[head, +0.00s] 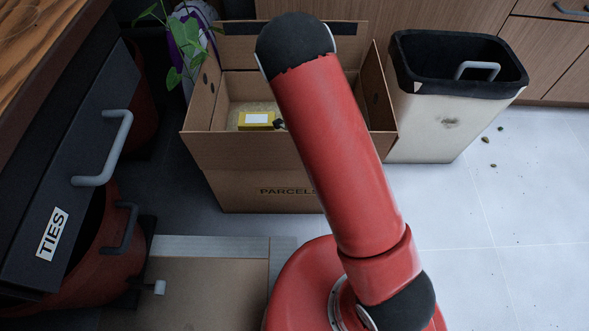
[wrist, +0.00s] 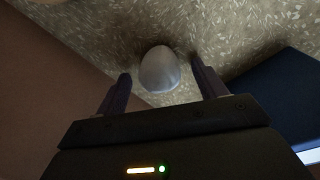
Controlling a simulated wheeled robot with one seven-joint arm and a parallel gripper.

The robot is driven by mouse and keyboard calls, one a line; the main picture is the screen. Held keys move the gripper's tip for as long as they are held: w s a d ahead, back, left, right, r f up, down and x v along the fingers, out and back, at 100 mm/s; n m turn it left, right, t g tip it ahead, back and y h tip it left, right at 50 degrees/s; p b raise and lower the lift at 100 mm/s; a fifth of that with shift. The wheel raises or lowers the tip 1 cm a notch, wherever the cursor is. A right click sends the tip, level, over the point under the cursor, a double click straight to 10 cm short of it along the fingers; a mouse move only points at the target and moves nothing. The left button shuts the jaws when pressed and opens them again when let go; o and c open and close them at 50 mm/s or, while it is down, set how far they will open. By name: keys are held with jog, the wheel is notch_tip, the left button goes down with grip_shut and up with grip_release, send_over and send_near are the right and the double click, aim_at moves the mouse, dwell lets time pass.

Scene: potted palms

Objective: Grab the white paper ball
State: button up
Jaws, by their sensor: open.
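A pale grey-white rounded object (wrist: 160,72), which looks like the white paper ball, lies on speckled tan filling in the wrist view. Its surface looks smooth in the dim light. My gripper (wrist: 160,67) is open, with one finger to the left of the object and one to the right. There is a gap on both sides, and I cannot tell how far below the fingertips it lies. In the head view my arm covers part of the parcels box (head: 255,158), and the ball cannot be made out there.
A yellow item with a white label (head: 256,119) lies inside the box. In the wrist view a brown wall (wrist: 45,75) is at left and a dark blue thing (wrist: 285,95) at right. A pale bin (head: 430,125) stands right of the box; a drawer labelled TIES (head: 85,140) is at left.

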jog(key=shift+c, duration=0.3)
jog(key=c, duration=1)
jog(key=shift+r, duration=0.2)
